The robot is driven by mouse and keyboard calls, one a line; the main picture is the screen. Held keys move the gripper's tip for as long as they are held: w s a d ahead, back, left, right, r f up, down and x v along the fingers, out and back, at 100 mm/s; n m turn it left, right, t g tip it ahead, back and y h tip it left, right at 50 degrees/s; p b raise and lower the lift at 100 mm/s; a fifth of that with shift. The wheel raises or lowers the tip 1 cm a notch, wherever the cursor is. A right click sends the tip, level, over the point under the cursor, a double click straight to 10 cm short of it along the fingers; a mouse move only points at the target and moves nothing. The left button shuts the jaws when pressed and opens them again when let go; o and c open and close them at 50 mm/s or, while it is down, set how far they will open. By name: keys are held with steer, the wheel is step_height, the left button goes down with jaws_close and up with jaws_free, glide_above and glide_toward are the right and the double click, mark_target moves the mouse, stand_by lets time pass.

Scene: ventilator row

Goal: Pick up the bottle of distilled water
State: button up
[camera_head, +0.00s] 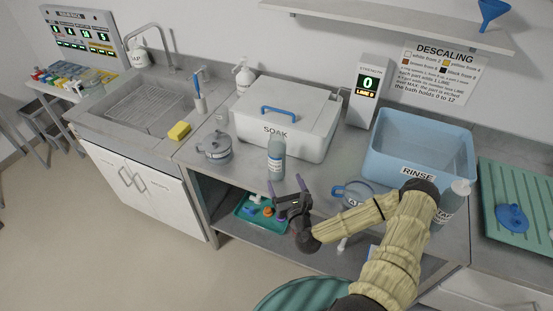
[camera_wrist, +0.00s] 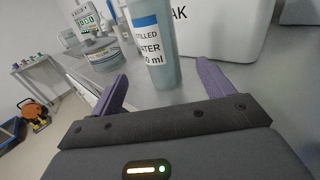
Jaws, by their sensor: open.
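The bottle of distilled water (camera_head: 276,158) is a grey-blue bottle standing upright near the counter's front edge, before the white SOAK box (camera_head: 284,122). In the wrist view the bottle (camera_wrist: 154,50) shows a white label with part of "distilled water" readable, and its top is cut off by the frame. My gripper (camera_head: 288,189) is open and empty, just in front of the bottle. In the wrist view the bottle stands beyond and between the two purple fingers of my gripper (camera_wrist: 162,88), with no clear contact.
A grey lidded pot (camera_head: 215,147) stands left of the bottle, and a glass jug (camera_head: 352,194) to the right. Another bottle (camera_head: 453,203) stands by the blue RINSE tub (camera_head: 420,150), partly behind my arm. A teal tray (camera_head: 262,214) lies on the shelf below.

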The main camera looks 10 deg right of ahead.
mark_target(275, 136)
steer(key=w, duration=0.2)
steer(key=w+p, duration=0.1)
steer(key=w, duration=0.1)
steer(key=w+p, duration=0.1)
steer(key=w, duration=0.1)
steer(key=shift+w+a, duration=0.25)
steer(key=shift+w, duration=0.05)
steer(key=shift+w+r+p, duration=0.2)
steer(key=shift+w+p, duration=0.05)
steer(key=shift+p, duration=0.05)
steer(key=w+p, duration=0.1)
steer(key=w, duration=0.1)
steer(key=w+p, duration=0.1)
steer(key=w, duration=0.1)
steer(key=shift+a+r+p, duration=0.2)
steer(key=shift+r+p, duration=0.1)
steer(key=shift+r, duration=0.1)
steer(key=shift+w+f, duration=0.15)
steer(key=shift+w, duration=0.2)
steer(key=c, duration=1.4)
steer(key=shift+r, duration=0.2)
steer(key=shift+r+b, duration=1.45)
steer(key=shift+r, duration=3.4)
